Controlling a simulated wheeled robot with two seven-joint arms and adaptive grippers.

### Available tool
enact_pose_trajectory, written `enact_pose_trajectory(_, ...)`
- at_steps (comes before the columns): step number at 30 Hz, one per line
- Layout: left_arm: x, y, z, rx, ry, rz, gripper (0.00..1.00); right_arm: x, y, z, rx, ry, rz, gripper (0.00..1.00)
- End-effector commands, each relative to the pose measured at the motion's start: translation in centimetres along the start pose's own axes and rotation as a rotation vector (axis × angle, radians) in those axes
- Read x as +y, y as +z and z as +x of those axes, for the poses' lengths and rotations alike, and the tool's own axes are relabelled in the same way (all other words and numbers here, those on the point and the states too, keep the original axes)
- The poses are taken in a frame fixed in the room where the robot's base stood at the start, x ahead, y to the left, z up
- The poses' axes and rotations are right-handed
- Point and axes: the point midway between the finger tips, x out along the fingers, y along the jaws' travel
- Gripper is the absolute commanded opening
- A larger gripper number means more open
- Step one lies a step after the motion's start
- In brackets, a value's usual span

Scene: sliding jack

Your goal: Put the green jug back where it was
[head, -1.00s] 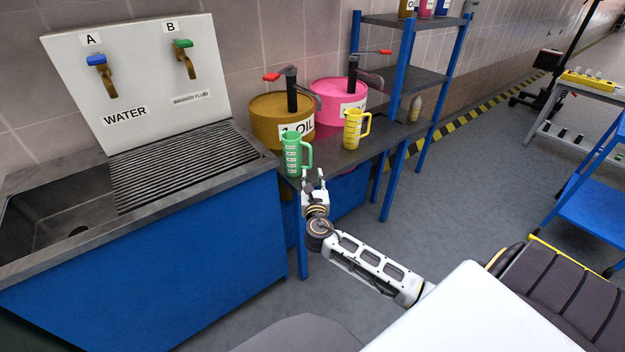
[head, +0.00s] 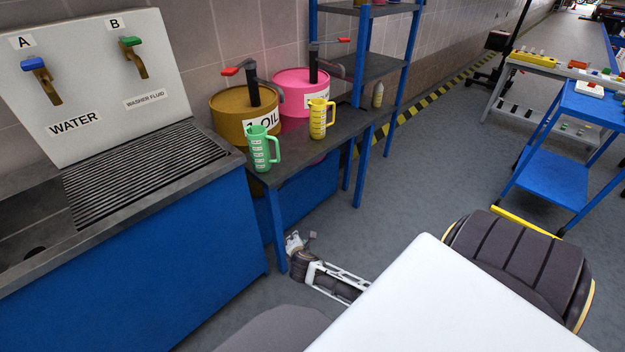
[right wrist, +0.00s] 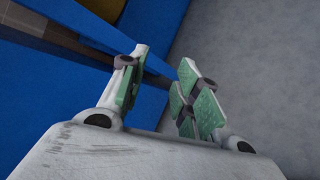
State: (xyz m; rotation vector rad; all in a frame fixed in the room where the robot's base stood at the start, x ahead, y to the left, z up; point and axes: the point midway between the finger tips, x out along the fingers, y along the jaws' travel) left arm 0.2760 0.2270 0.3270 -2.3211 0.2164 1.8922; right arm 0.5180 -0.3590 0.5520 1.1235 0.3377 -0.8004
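The green jug (head: 263,149) stands upright on the dark table (head: 344,130), at its near left corner in front of the brown oil drum (head: 238,108). My right gripper (head: 299,240) is below the tabletop, beside the blue front table leg and apart from the jug. In the right wrist view my right gripper (right wrist: 161,92) has its green-padded fingers spread, with nothing held; a blue bar and grey floor show beyond them. The jug is not seen in that view. My left gripper is not in view.
A yellow jug (head: 318,119) stands on the table in front of the pink drum (head: 297,88). The sink counter (head: 150,180) adjoins at the left, a blue shelf rack (head: 376,66) at the back. A blue cart (head: 560,180) is at right. Floor between is clear.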

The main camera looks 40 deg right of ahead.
Motion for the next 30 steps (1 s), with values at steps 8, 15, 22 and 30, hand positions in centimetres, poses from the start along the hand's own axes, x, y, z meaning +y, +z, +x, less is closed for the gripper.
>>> enact_pose_trajectory(8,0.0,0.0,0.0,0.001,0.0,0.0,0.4,-11.2,-6.3,-0.6,0.109,-0.26,0.468,0.32)
enact_pose_trajectory(15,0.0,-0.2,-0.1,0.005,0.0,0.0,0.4,-20.2,-11.6,-3.0,0.116,-0.509,0.884,0.32)
enact_pose_trajectory(22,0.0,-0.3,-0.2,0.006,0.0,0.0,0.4,-26.9,-16.0,-6.3,0.056,-0.727,1.235,0.32)
enact_pose_trajectory(30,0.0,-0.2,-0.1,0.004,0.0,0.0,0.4,-29.6,-17.9,-8.0,0.008,-0.824,1.39,0.32)
